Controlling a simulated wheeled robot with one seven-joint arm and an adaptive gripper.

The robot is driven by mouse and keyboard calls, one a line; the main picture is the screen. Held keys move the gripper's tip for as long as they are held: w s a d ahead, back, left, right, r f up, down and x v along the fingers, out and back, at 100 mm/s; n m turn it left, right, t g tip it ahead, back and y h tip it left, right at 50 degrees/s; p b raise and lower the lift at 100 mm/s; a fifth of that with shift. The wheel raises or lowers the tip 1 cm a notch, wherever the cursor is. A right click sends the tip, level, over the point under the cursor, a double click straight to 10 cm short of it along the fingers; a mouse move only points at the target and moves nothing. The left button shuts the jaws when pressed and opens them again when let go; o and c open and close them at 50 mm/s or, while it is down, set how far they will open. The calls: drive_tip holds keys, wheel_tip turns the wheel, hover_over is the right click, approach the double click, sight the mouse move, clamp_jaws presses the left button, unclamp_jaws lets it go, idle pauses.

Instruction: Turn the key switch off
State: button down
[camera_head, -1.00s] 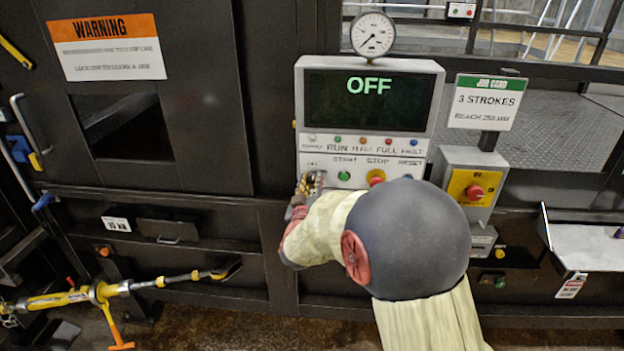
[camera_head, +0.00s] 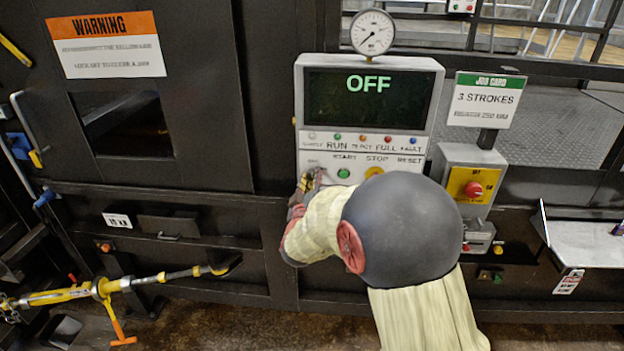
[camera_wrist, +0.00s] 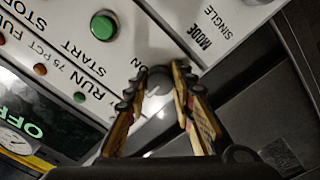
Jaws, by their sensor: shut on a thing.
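The control panel (camera_head: 360,71) faces me, and its screen reads OFF in green. The key switch (camera_wrist: 156,84), a grey round part near the "ON" lettering, sits between the two fingers of my gripper (camera_wrist: 160,73) in the wrist view. The fingers are shut on it from both sides. In the head view my gripper (camera_head: 308,182) is at the panel's lower left corner and hides the key switch. How far the switch is turned is hard to tell.
The green START button (camera_wrist: 104,26) is beside the gripper. A yellow box with a red button (camera_head: 474,187) stands right of the panel, with a metal shelf (camera_head: 588,243) farther right. A yellow tool (camera_head: 110,289) is at lower left.

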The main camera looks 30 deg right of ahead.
drive_tip(key=c, duration=1.5)
unclamp_jaws()
drive_tip(key=v, duration=1.2)
